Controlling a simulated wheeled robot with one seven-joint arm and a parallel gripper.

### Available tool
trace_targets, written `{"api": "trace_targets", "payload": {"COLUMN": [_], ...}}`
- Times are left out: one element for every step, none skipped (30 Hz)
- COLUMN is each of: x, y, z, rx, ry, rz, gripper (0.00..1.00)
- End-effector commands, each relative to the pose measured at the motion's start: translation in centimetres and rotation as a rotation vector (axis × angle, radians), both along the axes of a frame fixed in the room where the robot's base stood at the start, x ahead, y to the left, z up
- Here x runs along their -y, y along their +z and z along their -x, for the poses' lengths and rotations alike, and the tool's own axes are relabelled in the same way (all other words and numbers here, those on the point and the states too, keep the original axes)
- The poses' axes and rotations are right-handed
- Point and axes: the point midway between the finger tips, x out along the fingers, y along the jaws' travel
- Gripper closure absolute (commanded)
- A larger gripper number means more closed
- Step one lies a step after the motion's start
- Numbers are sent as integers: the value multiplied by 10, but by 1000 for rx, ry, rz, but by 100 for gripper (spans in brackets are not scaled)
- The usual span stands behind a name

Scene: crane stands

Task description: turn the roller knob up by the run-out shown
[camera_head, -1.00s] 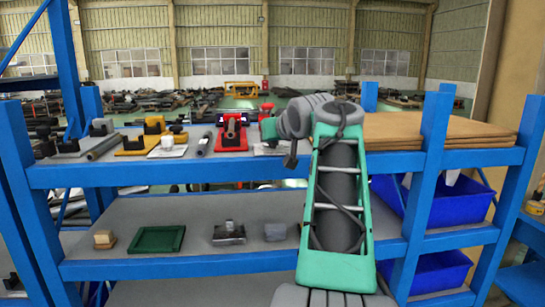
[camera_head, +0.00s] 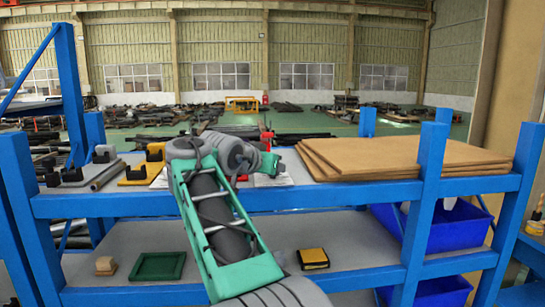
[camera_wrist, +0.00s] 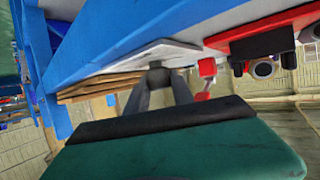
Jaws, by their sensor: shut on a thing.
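In the wrist view my gripper (camera_wrist: 158,82) has its two dark fingers closed around a small dark grey knob (camera_wrist: 155,65). The knob sits by a white plate (camera_wrist: 150,50) at the blue shelf edge. I cannot read any run-out figure. Beside it is a red stand (camera_wrist: 265,30) with black fittings and round dark ends. A small red piece (camera_wrist: 206,68) stands close to the right finger. In the head view my arm covers most of this work spot, so the knob is hidden there.
Brown boards (camera_head: 400,155) lie stacked at the right of the upper shelf. A yellow bracket (camera_head: 150,165) and a grey rod (camera_head: 107,175) lie at the left. On the lower shelf are a green tray (camera_head: 158,266) and a yellow-and-black box (camera_head: 313,258). Blue posts (camera_head: 425,190) frame the shelf.

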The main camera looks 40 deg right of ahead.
Motion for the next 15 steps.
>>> {"api": "trace_targets", "payload": {"x": [0,0,0,0,0,0,0,1,1,1,1,1,1,1,1], "y": [2,2,1,1,1,1,1,0,0,0,0,0,0,0,0], "z": [-1,-1,-1,-1,-1,-1,0,0,0,0,0,0,0,0,0], "rx": [-1,-2,-1,0,0,1,1,2,2,3,3,3,3,3,3], "ry": [-9,-16,-23,-28,-31,-36,-38,-39,-41,-41,-41,-41,-41,-41,-41], "rz": [1,1,1,1,1,2,2,2,1,2,2,2,2,2,2], "gripper": [100,100,100,100,100,100,100,100,100,100,100,100,100,100,100]}}
